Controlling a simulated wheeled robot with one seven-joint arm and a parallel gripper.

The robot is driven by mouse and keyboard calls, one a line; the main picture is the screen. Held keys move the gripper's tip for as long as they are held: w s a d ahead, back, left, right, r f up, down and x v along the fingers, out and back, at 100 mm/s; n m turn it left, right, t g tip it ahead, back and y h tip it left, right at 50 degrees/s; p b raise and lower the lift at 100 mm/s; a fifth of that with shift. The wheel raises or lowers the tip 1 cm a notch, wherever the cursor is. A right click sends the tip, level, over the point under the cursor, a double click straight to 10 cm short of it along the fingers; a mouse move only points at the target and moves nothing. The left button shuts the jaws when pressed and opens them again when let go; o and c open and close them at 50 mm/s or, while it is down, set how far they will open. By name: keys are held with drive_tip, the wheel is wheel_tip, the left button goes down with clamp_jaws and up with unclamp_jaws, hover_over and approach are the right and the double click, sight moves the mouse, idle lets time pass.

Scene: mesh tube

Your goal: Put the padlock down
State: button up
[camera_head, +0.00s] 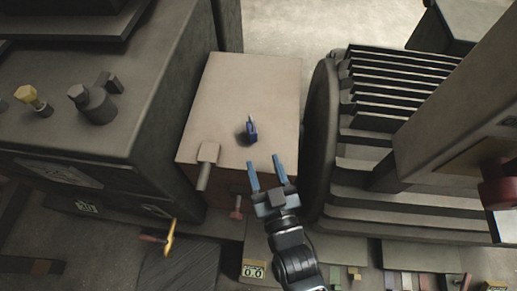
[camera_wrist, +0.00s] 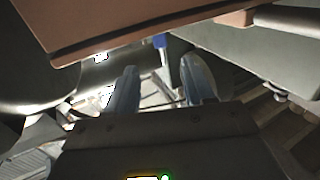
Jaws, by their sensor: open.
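A small blue padlock (camera_head: 250,130) stands on the pale top of a box (camera_head: 225,85), right of its middle. My gripper (camera_head: 265,162) is open and empty, with its two blue fingers spread apart. It is below the padlock in the head view, near the box's front right corner, and the fingertips are clear of the padlock. In the wrist view my gripper's fingers (camera_wrist: 162,68) are apart with nothing held between them. A small blue patch (camera_wrist: 159,41) shows beyond them; I cannot tell what it is.
A dark ribbed machine (camera_head: 400,120) stands close on the right of the box. A dark cabinet (camera_head: 130,130) with knobs is on the left. A handle (camera_head: 206,165) sticks out from the box's front edge. The box top around the padlock is bare.

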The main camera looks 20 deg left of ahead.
drive_tip(key=shift+s+d+r, duration=0.15)
drive_tip(key=shift+s+d, duration=0.2)
drive_tip(key=shift+s, duration=0.05)
drive_tip(key=s+d+r+m+t+h, duration=0.1)
drive_tip(key=s+d+r+m+h, duration=0.15)
drive_tip(key=s+d, duration=0.55)
drive_tip(key=s+d+r+m+h, duration=0.1)
drive_tip(key=s+d+h, duration=0.25)
drive_tip(key=d, duration=0.85)
drive_tip(key=s+d+r+m+h, duration=0.4)
drive_tip(key=s+d+r, duration=0.5)
drive_tip(key=s+r, duration=0.4)
drive_tip(key=shift+s+d+r+g+h, duration=0.15)
drive_tip(key=shift+d+g+h, duration=0.15)
drive_tip(key=shift+h, duration=0.1)
drive_tip(key=shift+o, duration=0.3)
